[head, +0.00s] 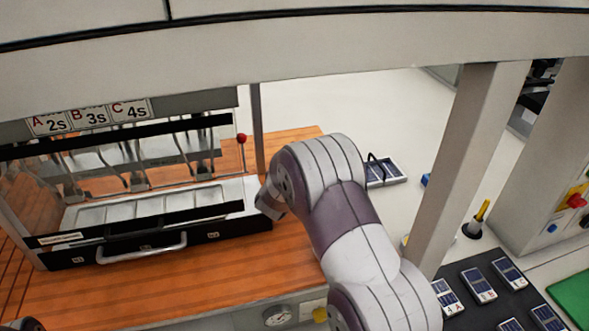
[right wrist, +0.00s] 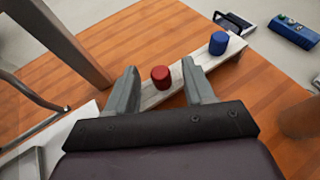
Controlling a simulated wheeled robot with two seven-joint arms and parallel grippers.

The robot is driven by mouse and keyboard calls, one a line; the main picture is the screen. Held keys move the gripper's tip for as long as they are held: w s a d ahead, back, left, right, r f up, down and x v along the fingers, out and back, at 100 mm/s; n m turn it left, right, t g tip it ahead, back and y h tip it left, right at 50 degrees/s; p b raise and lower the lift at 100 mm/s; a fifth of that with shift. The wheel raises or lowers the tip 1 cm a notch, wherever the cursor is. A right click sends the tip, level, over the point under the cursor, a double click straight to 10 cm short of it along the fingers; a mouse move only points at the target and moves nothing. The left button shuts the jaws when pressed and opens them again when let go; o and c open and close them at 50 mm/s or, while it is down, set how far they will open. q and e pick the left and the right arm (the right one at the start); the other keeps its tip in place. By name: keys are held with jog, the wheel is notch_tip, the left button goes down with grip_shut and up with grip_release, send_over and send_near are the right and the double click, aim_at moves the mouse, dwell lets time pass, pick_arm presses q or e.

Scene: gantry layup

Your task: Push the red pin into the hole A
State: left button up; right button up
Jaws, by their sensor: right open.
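In the right wrist view a red pin (right wrist: 160,76) stands upright on a narrow pale bar (right wrist: 150,98). My right gripper (right wrist: 160,72) is open, with one finger on each side of the red pin; I cannot tell whether either finger touches it. In the head view my right arm reaches in from below, and its gripper (head: 268,203) is mostly hidden behind the wrist, at the right end of the tray fixture. The red pin is hidden there. A sign marked A (head: 48,123) hangs at upper left. I cannot make out hole A.
A blue pin (right wrist: 219,43) stands on the same bar, beyond the red one. The tray fixture (head: 160,235) with its handle sits on the wooden table (head: 200,285). A red-knobbed lever (head: 241,139) and the gantry post (head: 470,150) stand near my arm.

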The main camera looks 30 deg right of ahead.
jog(key=shift+d+f, duration=0.1)
grip_shut()
